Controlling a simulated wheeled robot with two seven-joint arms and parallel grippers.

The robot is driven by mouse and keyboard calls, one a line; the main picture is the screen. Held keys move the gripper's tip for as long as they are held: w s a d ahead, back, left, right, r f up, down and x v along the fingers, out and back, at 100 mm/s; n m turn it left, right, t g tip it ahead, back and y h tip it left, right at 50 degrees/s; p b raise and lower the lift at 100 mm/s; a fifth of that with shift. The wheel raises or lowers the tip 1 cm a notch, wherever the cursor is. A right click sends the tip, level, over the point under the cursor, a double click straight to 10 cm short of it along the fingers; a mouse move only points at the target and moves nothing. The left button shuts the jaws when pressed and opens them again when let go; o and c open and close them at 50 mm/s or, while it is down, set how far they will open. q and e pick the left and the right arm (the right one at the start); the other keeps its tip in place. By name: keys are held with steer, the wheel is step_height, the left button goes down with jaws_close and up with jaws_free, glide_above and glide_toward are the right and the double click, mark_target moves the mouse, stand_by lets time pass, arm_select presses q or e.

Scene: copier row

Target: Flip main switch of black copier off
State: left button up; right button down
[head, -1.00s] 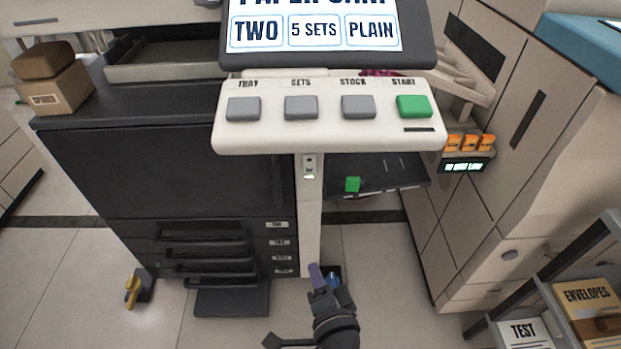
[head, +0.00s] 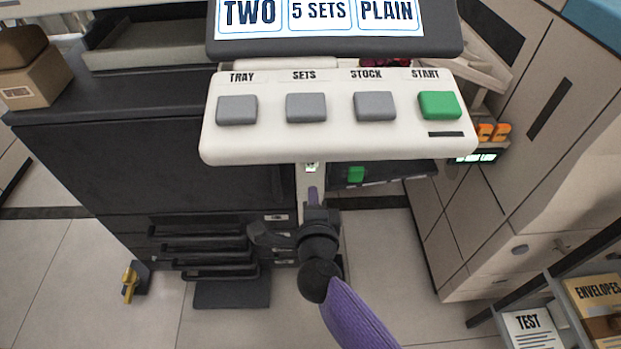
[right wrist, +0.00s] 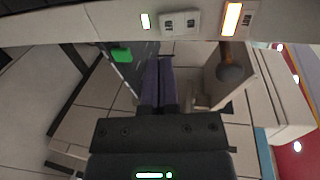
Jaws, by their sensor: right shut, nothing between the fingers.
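The black copier (head: 165,150) stands at the left, with its drawers below. A pale post (head: 312,174) stands at its right side under a button console. My right gripper (head: 313,190) is shut and empty, fingers pointing up just below this fitting. In the right wrist view the shut purple fingers (right wrist: 158,82) are apart from a pale strip with a white-lit spot (right wrist: 145,20), a two-socket plate (right wrist: 180,21) and an orange-lit rocker (right wrist: 231,19). I cannot tell which is the main switch.
The console (head: 335,144) with grey buttons and a green START button (head: 439,105) overhangs the post. A beige machine (head: 545,150) stands at the right. A yellow-handled item (head: 129,283) is on the floor. A shelf with envelopes (head: 598,300) is at lower right.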

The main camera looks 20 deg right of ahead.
arm_select(q)
steer(key=b+x, duration=0.3)
steer(key=shift+s+d+f, duration=0.2)
steer(key=shift+s, duration=0.1)
arm_select(e)
steer(key=x, duration=0.6)
steer(key=shift+w+d+f, duration=0.1)
steer(key=shift+w, duration=0.15)
